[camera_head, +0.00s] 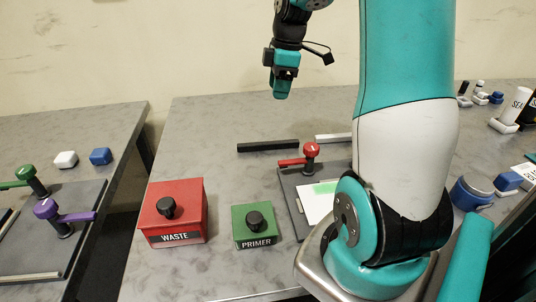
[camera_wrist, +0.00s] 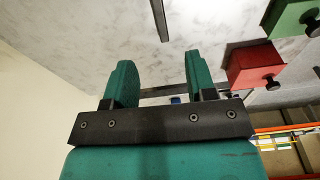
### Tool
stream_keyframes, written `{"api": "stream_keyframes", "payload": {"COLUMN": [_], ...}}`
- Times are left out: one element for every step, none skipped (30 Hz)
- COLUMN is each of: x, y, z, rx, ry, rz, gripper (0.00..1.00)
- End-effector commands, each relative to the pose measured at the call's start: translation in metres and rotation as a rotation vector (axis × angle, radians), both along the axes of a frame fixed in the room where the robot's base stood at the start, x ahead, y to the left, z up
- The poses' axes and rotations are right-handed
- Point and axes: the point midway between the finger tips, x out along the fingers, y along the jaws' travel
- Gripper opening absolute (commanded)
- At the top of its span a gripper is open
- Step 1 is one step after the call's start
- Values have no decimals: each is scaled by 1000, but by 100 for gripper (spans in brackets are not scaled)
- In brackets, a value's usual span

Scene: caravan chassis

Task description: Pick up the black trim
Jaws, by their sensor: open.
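The black trim (camera_head: 268,146) is a thin dark bar lying flat on the grey table, behind the green PRIMER box. In the wrist view a dark bar (camera_wrist: 159,20), which looks like the same trim, shows at the top edge, partly cut off by the frame. My gripper (camera_head: 283,92) hangs in the air above and behind the trim in the head view, apart from it. In the wrist view my gripper (camera_wrist: 160,78) has its two teal fingers spread, with nothing held between them.
A red WASTE box (camera_head: 174,212) and a green PRIMER box (camera_head: 255,226) stand in front of the trim. A light bar (camera_head: 334,138) lies to its right. A red-knobbed clamp (camera_head: 311,150) stands on a dark plate (camera_head: 290,190). Bare table lies left of the trim.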

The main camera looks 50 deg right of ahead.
Motion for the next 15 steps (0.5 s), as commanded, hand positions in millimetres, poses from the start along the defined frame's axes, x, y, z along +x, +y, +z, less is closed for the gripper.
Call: {"api": "stream_keyframes", "payload": {"x": [0, 0, 0, 1, 2, 3, 3, 4, 5, 5, 6, 7, 8, 8, 9], "y": [-2, -2, 0, 1, 2, 4, 5, 5, 6, 7, 8, 9, 10, 10, 11], "z": [-8, -13, -20, -27, -33, -43, -50, -56, -66, -72, -79, -87, -92, -97, -103], "rx": [1, 1, 2, 3, 3, 3, 3, 2, 2, 3, 3, 3, 2, 1, 1], "ry": [5, 5, 6, 7, 5, 7, 8, 6, 6, 7, 7, 5, 6, 4, 5], "rz": [3, 5, 6, 6, 6, 6, 6, 6, 6, 6, 6, 7, 7, 7, 6], "gripper": [51, 51, 51, 51, 51, 51, 51, 51, 51, 51, 51, 51, 51, 51, 51]}}
